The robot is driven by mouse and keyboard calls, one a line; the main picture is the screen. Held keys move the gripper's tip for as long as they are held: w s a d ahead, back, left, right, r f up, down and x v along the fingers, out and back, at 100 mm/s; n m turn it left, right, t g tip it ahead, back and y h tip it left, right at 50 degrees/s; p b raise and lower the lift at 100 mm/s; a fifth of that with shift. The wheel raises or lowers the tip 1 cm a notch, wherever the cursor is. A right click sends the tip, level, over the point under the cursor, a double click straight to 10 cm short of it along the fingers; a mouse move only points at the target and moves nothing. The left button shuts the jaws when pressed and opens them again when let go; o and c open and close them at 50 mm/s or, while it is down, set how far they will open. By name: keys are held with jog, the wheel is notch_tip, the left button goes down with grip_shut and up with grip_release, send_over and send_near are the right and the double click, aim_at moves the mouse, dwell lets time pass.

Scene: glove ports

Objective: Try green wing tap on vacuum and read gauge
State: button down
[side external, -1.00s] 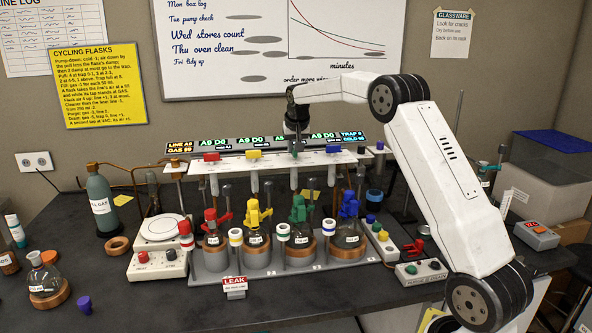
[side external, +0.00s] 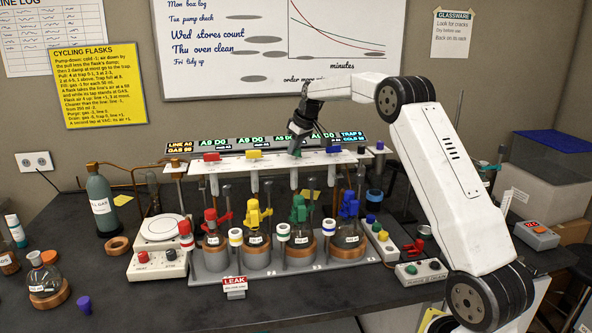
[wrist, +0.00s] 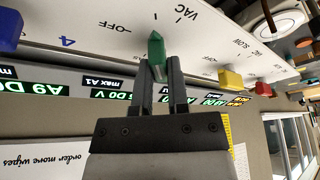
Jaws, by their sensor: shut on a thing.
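The green wing tap (wrist: 156,54) sits on the white manifold panel (side external: 335,158), third from the left in the side view. My gripper (wrist: 158,66) is shut on it, with a finger on each side of the wing. The wing's tip points up in the wrist view, between the words OFF and VAC; its exact setting is unclear. In the side view my gripper (side external: 294,151) hides most of this tap. The lit gauge strip (side external: 235,143) behind the panel shows A9 D0 at left; my gripper partly covers the green tap's readout.
Red (side external: 211,156), yellow (side external: 252,154) and blue (side external: 363,149) taps flank the green one on the panel. Flasks with coloured clamps (side external: 299,209) stand below in a rack (side external: 210,276). A LEAK sign (side external: 234,282) stands in front.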

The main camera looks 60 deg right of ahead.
jog(key=n+y, duration=0.2)
jog(key=n, duration=0.3)
jog(key=shift+d, duration=0.1)
jog(key=n, duration=0.2)
jog(key=n+g+y, duration=0.1)
jog(key=n, duration=0.2)
jog(key=shift+y, duration=0.3)
jog(key=c, duration=0.6)
grip_release()
jog(key=shift+v, duration=3.9)
jog(key=shift+w, duration=0.1)
